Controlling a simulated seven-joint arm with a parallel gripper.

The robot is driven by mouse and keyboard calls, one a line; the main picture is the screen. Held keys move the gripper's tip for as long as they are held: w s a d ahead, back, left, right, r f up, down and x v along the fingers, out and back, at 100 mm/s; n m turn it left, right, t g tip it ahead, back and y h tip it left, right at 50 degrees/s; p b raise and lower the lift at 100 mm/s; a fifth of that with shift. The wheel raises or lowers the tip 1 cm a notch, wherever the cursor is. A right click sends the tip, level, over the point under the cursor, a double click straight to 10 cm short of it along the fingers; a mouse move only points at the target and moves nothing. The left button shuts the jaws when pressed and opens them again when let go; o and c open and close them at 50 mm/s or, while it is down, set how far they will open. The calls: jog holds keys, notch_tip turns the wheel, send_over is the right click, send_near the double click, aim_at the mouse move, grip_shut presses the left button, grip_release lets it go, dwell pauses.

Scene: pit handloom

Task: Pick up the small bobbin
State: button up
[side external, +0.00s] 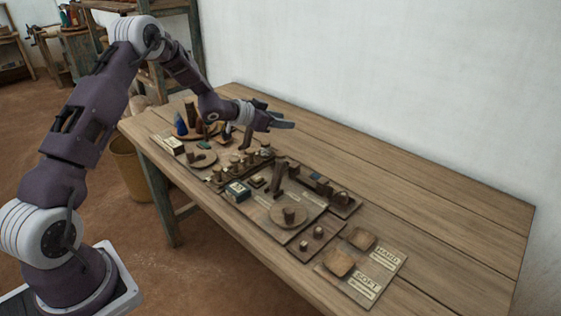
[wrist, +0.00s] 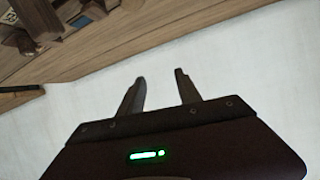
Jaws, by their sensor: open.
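Several small brown spool-like pieces (side external: 252,157) stand in a row on a wooden tray near the middle of the table. Another short brown cylinder (side external: 289,214) stands on a round wooden disc nearer the front. I cannot tell which of these is the small bobbin. My gripper (side external: 279,114) is open and empty, held in the air above and behind the boards.
The wooden table (side external: 440,190) is clear at the back and right. Taller cones and cylinders (side external: 190,118) stand at its left end. A board with two square dishes (side external: 340,262) and labels reading HARD and SOFT lies at the front right. A bucket (side external: 130,165) stands on the floor.

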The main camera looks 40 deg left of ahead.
aim_at(282, 156)
jog(key=shift+h, duration=0.8)
notch_tip(282, 156, down, 13)
jog(key=shift+d+r, duration=0.1)
jog(key=shift+d, duration=0.05)
jog(key=x, duration=0.2)
jog(key=shift+w+d+r, duration=0.1)
jog(key=shift+w, duration=0.3)
grip_shut()
